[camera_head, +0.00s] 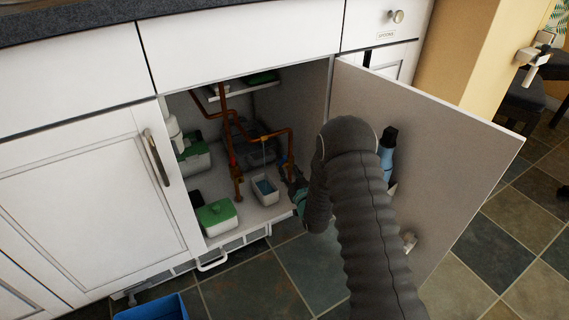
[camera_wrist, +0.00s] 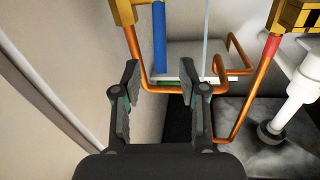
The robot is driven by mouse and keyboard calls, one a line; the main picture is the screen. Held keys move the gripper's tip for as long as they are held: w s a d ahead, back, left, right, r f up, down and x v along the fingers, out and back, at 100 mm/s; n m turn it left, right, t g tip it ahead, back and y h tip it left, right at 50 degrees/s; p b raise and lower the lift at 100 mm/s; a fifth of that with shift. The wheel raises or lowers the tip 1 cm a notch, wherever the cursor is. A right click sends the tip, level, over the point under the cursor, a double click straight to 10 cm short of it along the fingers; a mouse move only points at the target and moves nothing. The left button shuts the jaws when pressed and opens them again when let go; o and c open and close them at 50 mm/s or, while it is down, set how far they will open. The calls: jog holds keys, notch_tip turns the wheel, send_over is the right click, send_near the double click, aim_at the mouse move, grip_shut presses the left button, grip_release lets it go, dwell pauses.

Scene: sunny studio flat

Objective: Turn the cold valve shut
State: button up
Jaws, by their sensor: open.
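The blue lever (camera_wrist: 160,40), which marks the cold valve, runs up and down at the top of the wrist view, beside a copper pipe with a brass fitting (camera_wrist: 123,12). My gripper (camera_wrist: 165,77) is open and empty, its two fingertips below the blue lever in that view and apart from it. In the head view my gripper (camera_head: 297,188) is inside the cabinet's right part, partly hidden by my arm. The cold valve is too small there to tell its lever's position. A red lever (camera_wrist: 269,50) sits on the other copper pipe; the red valve (camera_head: 233,160) shows in the head view.
The open cabinet door (camera_head: 455,165) stands close right of my arm. A thin pale stream runs down into a small tub (camera_head: 265,190) between the pipes. A green-lidded box (camera_head: 217,217) stands at the front left. A blue bottle (camera_head: 386,160) is by the door.

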aim_at(284, 161)
jog(key=shift+x, duration=2.7)
jog(key=shift+c, duration=0.2)
grip_shut()
